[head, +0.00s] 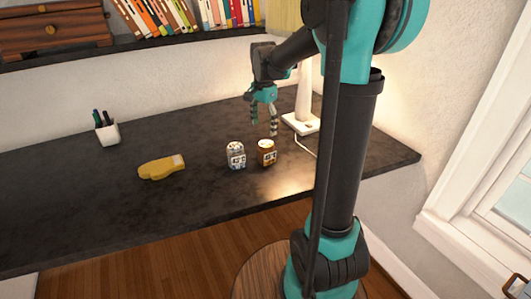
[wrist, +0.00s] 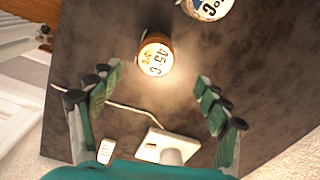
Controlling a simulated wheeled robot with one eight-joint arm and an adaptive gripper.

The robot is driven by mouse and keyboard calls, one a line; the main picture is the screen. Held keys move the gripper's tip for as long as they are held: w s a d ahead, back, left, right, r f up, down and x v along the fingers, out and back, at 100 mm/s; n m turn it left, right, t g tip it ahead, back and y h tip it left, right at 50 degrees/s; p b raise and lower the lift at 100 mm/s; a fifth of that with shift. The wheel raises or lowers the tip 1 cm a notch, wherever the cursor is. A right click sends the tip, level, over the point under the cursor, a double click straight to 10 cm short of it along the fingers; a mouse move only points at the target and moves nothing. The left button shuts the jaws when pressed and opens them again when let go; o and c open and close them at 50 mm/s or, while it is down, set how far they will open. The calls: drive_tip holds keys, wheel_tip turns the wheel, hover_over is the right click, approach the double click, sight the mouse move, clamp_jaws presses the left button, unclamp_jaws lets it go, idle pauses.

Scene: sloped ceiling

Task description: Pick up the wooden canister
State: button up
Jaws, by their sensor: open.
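The wooden canister appears to be the small brown jar (head: 266,158) with a white label, upright on the dark desk near its front edge. It also shows in the wrist view (wrist: 143,68), seen from above, between and beyond my fingertips. My gripper (head: 264,124) hangs above the desk just behind the jar, fingers pointing down. In the wrist view its two green-padded fingers (wrist: 158,80) are spread wide with nothing between the pads. A clear jar (head: 236,159) with a similar label stands close to the left of the brown jar; it is partly cut off in the wrist view (wrist: 208,6).
A white lamp base (head: 297,125) and its cable lie behind and right of the jars. A yellow mitt-like item (head: 160,168) and a white pen cup (head: 108,134) are on the left. A shelf of books (head: 180,18) hangs above. The desk's left front is clear.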

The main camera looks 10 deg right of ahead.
sight(266, 143)
wheel_tip(266, 143, down, 5)
drive_tip(key=shift+f, duration=0.15)
drive_tip(key=shift+s+d+f, duration=0.1)
drive_tip(key=shift+d+f, duration=0.05)
drive_tip(key=shift+f, duration=1.25)
drive_tip(key=shift+s+d+f, duration=0.1)
drive_tip(key=shift+d+f, duration=0.05)
drive_tip(key=shift+f, duration=1.25)
drive_tip(key=c, duration=1.3)
drive_tip(key=shift+r, duration=0.15)
